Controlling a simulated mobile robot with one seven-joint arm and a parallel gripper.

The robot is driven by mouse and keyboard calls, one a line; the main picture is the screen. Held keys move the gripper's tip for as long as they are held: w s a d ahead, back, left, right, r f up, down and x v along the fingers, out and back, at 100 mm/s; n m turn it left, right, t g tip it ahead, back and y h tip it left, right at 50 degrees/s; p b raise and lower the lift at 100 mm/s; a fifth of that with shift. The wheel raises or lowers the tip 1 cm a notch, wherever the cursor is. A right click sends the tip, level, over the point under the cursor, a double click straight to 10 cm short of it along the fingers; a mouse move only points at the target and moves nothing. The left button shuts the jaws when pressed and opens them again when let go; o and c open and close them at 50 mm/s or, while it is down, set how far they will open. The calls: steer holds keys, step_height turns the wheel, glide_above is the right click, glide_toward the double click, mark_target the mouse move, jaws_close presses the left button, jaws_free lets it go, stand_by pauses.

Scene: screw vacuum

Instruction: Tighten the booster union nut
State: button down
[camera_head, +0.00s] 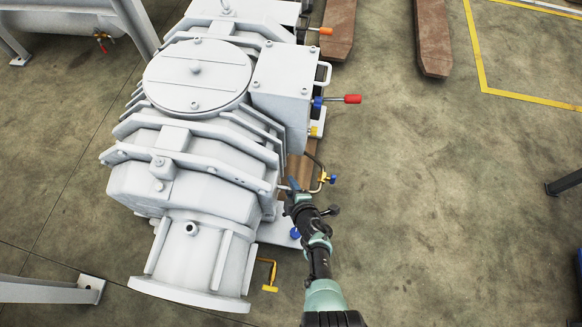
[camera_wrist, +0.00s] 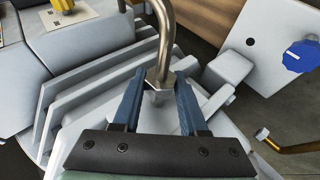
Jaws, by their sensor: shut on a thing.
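The booster union nut (camera_wrist: 158,97) is a small grey metal fitting at the lower end of a bent steel pipe (camera_wrist: 163,38) in the wrist view. My gripper (camera_wrist: 157,82) has its two blue fingers on either side of the nut and is shut on it. The pipe rises between the fingers and runs out of the top of the picture. In the head view my gripper (camera_head: 292,187) is at the right side of the large grey vacuum machine (camera_head: 195,165), and the nut is too small and covered to make out.
A blue knob (camera_wrist: 302,56) on a pale plate and a brass-coloured lever (camera_wrist: 290,147) lie right of my fingers. A red-handled valve (camera_head: 350,99) and a yellow handle (camera_head: 269,276) stick out from the machine. The floor to the right (camera_head: 440,180) is largely clear.

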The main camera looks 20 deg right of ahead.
steer(key=shift+g+p, duration=0.4)
stand_by(0.5)
steer(key=shift+c, duration=2.2)
jaws_free()
steer(key=shift+s+r+p, duration=0.3)
steer(key=shift+r+p, duration=0.15)
steer(key=shift+p, duration=0.15)
steer(key=d+p+v, duration=0.1)
steer(key=p+v, duration=1)
steer(key=shift+s+a+r, duration=0.2)
steer(key=shift+s+a, duration=0.2)
